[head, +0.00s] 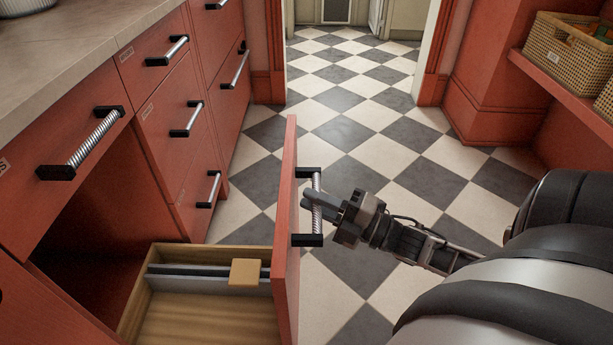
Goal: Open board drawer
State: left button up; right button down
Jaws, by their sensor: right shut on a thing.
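The board drawer (287,236) is a red-fronted drawer low in the left cabinet, pulled well out. Its wooden box (205,318) shows inside, with grey flat boards (205,281) and a small tan block or board (245,272) along its far side. Its handle (317,207) is a silver bar with black ends on the outer face. My right gripper (322,203) is shut on this handle, coming from the right. My left gripper is not in view.
Red cabinets with several closed drawers and silver handles (94,140) stand on the left under a pale countertop (60,50). A checkered floor (375,115) is clear toward the doorway. Wicker baskets (568,52) sit on a red shelf at the upper right.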

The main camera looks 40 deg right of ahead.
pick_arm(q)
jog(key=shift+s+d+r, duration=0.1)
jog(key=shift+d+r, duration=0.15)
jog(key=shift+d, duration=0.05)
pick_arm(e)
jog(key=shift+s+d, duration=0.55)
jog(key=shift+d, duration=0.1)
jog(key=c, duration=1.4)
grip_release()
jog(key=shift+o, duration=0.2)
